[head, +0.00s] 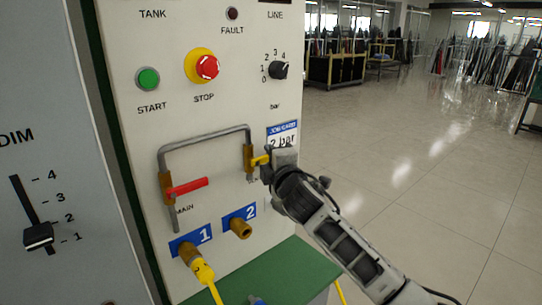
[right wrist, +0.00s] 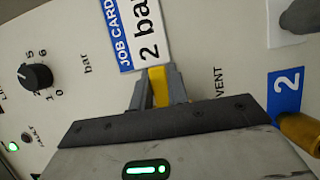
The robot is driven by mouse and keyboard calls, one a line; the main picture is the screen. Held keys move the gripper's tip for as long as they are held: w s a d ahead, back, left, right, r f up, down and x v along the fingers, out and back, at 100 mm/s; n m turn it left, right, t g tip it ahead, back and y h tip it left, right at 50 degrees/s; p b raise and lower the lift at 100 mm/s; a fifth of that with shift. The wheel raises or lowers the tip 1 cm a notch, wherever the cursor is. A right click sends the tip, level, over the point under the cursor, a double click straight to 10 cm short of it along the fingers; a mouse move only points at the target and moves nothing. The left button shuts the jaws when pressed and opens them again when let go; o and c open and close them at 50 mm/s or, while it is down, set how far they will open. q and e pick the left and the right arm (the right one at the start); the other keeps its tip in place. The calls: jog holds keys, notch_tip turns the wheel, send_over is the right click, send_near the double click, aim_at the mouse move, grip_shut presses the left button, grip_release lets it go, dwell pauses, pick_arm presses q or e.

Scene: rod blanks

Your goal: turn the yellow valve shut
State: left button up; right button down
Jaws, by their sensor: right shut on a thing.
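The yellow valve handle (head: 260,160) sits on a brass valve body (head: 248,158) on the right downward leg of the grey pipe. In the head view the handle points right from the pipe, roughly crosswise to it, and its outer end is hidden by my right gripper (head: 271,161). In the right wrist view the yellow handle (right wrist: 158,87) lies between the two fingers of my right gripper (right wrist: 158,90), which is shut on it. The label VENT shows beside it. My left gripper is not in view.
A red lever (head: 187,187) marked MAIN is on the pipe's left leg. Brass ports 1 and 2 (head: 240,228) are below, with a yellow hose plug (head: 203,271) at port 1. A blue-headed job card (head: 283,136) reads 2 bar. A green shelf (head: 285,275) juts out below.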

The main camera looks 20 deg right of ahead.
jog(key=shift+f, duration=0.1)
jog(key=c, duration=1.4)
grip_release()
jog(key=shift+o, duration=0.2)
jog(key=shift+s, duration=0.1)
jog(key=s+b, duration=0.2)
jog(key=s, duration=1.3)
jog(key=shift+s+a, duration=0.3)
jog(key=shift+s, duration=0.1)
jog(key=s+a+f+m+g+y, duration=0.1)
jog(key=s+a+f+m+g, duration=0.15)
jog(key=f, duration=0.65)
jog(key=s+a+f+m+g+y, duration=0.1)
jog(key=s+f+m+g, duration=0.15)
jog(key=f, duration=0.55)
jog(key=s+a+f+m+g+y, duration=0.1)
jog(key=s+a+f+m+g, duration=0.1)
jog(key=s+f+m, duration=0.8)
jog(key=s+a+f, duration=0.1)
jog(key=s+f, duration=0.3)
jog(key=f, duration=0.3)
jog(key=shift+s+f+g+y, duration=0.25)
jog(key=shift+s+g+y, duration=0.1)
jog(key=shift+g+y, duration=0.05)
